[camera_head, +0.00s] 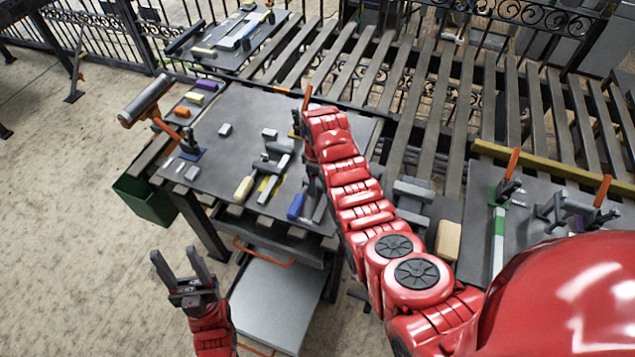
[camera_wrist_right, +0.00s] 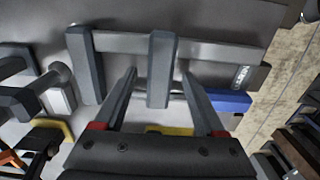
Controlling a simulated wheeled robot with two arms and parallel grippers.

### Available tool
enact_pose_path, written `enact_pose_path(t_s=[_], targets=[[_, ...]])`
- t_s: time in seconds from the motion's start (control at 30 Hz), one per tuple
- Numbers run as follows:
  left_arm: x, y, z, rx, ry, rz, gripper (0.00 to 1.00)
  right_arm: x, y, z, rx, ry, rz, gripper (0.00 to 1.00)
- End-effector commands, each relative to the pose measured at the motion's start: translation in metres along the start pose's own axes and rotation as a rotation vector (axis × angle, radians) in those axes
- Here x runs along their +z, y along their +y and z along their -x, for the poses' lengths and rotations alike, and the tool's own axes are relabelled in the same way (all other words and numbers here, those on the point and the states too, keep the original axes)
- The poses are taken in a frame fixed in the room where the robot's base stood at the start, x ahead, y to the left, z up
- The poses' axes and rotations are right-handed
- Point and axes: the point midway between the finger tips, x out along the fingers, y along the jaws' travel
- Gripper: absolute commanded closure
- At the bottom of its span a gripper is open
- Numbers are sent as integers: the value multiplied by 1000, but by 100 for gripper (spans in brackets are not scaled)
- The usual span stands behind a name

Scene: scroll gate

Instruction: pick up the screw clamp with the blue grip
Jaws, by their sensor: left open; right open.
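The screw clamp with the blue grip (camera_head: 296,206) lies near the front right edge of the grey tabletop (camera_head: 225,158), partly hidden by my right arm. In the right wrist view its blue grip (camera_wrist_right: 228,101) is at the right, below its grey bar (camera_wrist_right: 205,46). My right gripper (camera_wrist_right: 159,72) is open over the clamp; one dark clamp jaw (camera_wrist_right: 162,62) shows between its fingers. I cannot tell whether they touch. In the head view this gripper (camera_head: 314,178) is mostly hidden. My left gripper (camera_head: 174,255) is open and empty, low in front of the table.
A clamp with a pale yellow grip (camera_head: 244,188) lies just left of the blue one. An orange-handled tool (camera_head: 148,103) stands at the table's left edge. A grey cart (camera_head: 268,305) stands below in front. More tools lie on the right-hand board (camera_head: 480,215).

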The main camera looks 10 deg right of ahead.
Motion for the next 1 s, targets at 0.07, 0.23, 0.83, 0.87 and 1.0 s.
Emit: enact_pose_path(t_s=[0.07,0.23,0.83,0.87,1.0], targets=[[0,0,-2,0,0,0,48,0,0,-2,1,1,0,28],[0,0,-1,0,0,0,48,0,0,-4,3,2,1,28],[0,0,-1,0,0,0,48,0,0,-4,2,1,0,100],[0,0,-1,0,0,0,48,0,0,-4,2,1,0,100],[0,0,-1,0,0,0,48,0,0,-4,3,1,0,100]])
